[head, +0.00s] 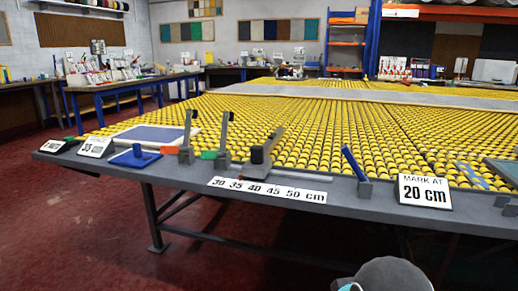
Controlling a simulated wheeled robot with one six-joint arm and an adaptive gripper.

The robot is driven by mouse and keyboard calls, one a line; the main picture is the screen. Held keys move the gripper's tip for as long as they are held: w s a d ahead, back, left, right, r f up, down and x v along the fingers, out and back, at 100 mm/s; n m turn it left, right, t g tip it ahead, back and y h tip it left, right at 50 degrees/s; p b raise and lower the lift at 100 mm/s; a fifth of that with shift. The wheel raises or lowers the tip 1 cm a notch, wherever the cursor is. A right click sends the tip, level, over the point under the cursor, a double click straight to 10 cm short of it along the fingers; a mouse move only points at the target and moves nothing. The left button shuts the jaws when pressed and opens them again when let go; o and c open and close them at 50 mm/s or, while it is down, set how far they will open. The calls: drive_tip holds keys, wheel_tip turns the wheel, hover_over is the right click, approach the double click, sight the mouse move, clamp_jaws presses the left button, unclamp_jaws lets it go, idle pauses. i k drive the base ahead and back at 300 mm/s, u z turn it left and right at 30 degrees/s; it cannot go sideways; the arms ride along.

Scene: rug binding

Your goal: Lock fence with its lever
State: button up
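Near the front edge of the roller table in the head view, a dark grey block with a slanted upright arm (262,155) stands behind a scale strip (267,190) reading 30, 35, 40, 45, 50 cm. A thin grey bar (303,176) lies to its right; these look like the fence parts, but I cannot tell for sure. A blue lever (353,162) leans up and left from a small grey base, right of the strip. I cannot tell whether it is the fence's lever or whether anything is locked. My gripper is not in view; a rounded grey part of my arm shows at the bottom.
A "MARK AT 20 cm" sign (424,192) stands right. The red floor (90,230) is clear.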

sight(349, 156)
drive_tip(key=u, duration=1.45)
drive_tip(key=k, duration=1.2)
drive_tip(key=z, duration=1.45)
drive_tip(key=i, duration=0.5)
drive_tip(key=z, duration=0.1)
